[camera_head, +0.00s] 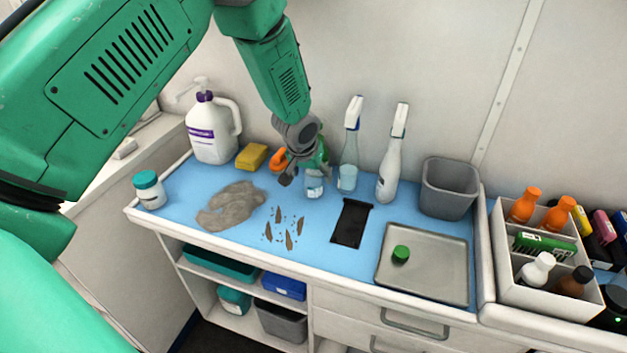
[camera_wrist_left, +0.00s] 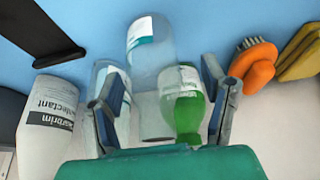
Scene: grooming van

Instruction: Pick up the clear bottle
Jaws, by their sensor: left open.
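The clear bottle (camera_head: 314,184) stands upright on the blue mat at the back middle of the counter, its upper part hidden by my gripper. My left gripper (camera_head: 304,172) is open right at it, from above and behind. In the left wrist view the clear bottle (camera_wrist_left: 150,58) with a pale label lies between the two spread fingers of my gripper (camera_wrist_left: 165,92). A green bottle (camera_wrist_left: 187,105) also shows between the fingers, close to the right one. I cannot tell whether a finger touches either bottle. My right gripper is not in view.
A clear-bodied spray bottle (camera_head: 348,176) and a white spray bottle (camera_head: 389,178) stand just right. An orange brush (camera_head: 278,158) and yellow sponge (camera_head: 251,157) are left. Grey hair (camera_head: 230,206), a black strip (camera_head: 352,223) and a metal tray (camera_head: 430,270) lie in front.

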